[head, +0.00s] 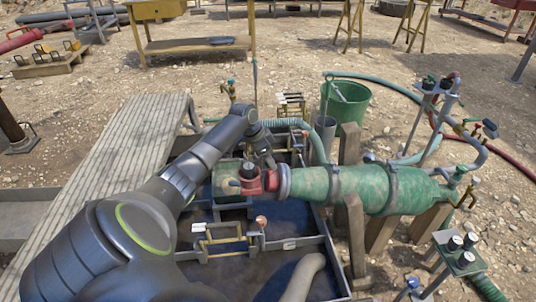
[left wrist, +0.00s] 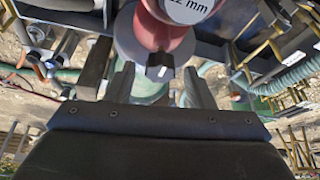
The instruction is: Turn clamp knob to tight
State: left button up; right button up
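In the left wrist view a small black knob (left wrist: 160,68) with a pale mark sits below a red fitting (left wrist: 165,32) that has a round grey face reading "22 mm" or similar, partly cut off. My left gripper (left wrist: 160,82) is open, one finger on each side of the knob. Gaps show on both sides, so it does not appear to grip it. In the head view my left gripper (head: 267,160) is just behind the red collar (head: 262,182) on the end of the green cylinder (head: 350,188). The knob cannot be made out there. My right gripper is out of view.
The dark mud tank (head: 328,245) lies below, with brass-coloured frames (head: 225,240) inside. A plank walkway (head: 110,150) is at the left. A green bucket (head: 345,98) stands behind the cylinder. Pipes and valves (head: 450,95) crowd the right.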

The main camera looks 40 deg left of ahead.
pick_arm(q)
jog(key=shift+r, duration=0.1)
jog(key=shift+s+a+r, duration=0.1)
jog(key=shift+s+r, duration=0.05)
jog(key=shift+r, duration=0.2)
jog(key=p+v, duration=0.2)
jog(key=v, duration=1.4)
jog(key=shift+s+r, duration=0.15)
jog(key=shift+r, duration=0.05)
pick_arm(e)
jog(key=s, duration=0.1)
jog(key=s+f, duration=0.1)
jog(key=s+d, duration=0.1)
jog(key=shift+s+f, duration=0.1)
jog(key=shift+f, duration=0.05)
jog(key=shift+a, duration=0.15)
